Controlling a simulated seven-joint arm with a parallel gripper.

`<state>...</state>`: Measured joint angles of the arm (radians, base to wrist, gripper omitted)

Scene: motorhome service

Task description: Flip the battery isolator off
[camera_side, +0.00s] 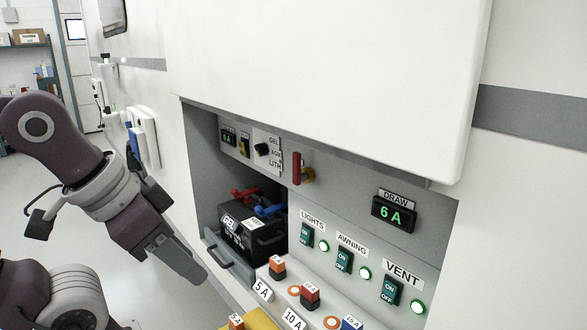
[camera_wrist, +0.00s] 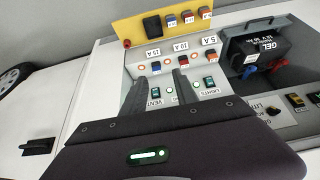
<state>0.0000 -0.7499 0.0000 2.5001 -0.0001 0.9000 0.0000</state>
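The battery isolator (camera_side: 298,168) is a red upright handle on a yellow base, on the grey panel to the right of the GEL/AGM/LITH selector in the side view. I cannot make it out in the wrist view. My gripper (camera_side: 196,276) is outside the compartment, in front and to the left of the isolator, pointing down to the right. It touches nothing that I can see. In the wrist view my gripper (camera_wrist: 158,82) shows two dark fingers apart with nothing between them. The DRAW display (camera_side: 393,213) reads 6 A.
A black GEL battery (camera_side: 240,230) with red and blue clamps sits on a tray below the isolator. LIGHTS (camera_side: 307,233), AWNING (camera_side: 343,260) and VENT (camera_side: 389,290) switches have lit green lamps. Fuses stand in front. The white raised hatch (camera_side: 330,80) overhangs the compartment.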

